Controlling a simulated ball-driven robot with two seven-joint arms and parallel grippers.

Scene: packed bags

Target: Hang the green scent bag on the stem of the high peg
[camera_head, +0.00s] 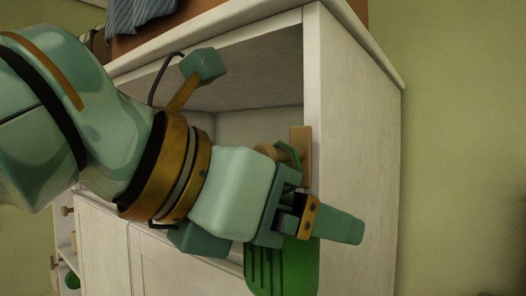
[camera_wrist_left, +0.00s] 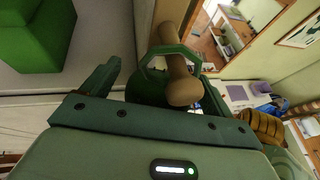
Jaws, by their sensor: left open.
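The wooden peg (camera_head: 265,151) sticks out from a wooden plate (camera_head: 301,143) on the cabinet's front edge. In the left wrist view the peg (camera_wrist_left: 177,78) shows its stem and rounded end. The green scent bag (camera_head: 283,272) hangs below my left gripper (camera_head: 318,217), partly hidden by it. Its stiff green loop (camera_wrist_left: 152,58) appears to go around the peg's stem, with the rounded end in front. My left gripper (camera_wrist_left: 158,92) is open, its fingers apart on either side of the bag's dark top. My right gripper is not in view.
The white cabinet (camera_head: 355,130) has an open compartment behind the peg. A green block-like thing (camera_wrist_left: 35,38) lies at upper left in the left wrist view. Striped cloth (camera_head: 140,14) lies above the cabinet top. Free room lies right of the cabinet, before the green wall.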

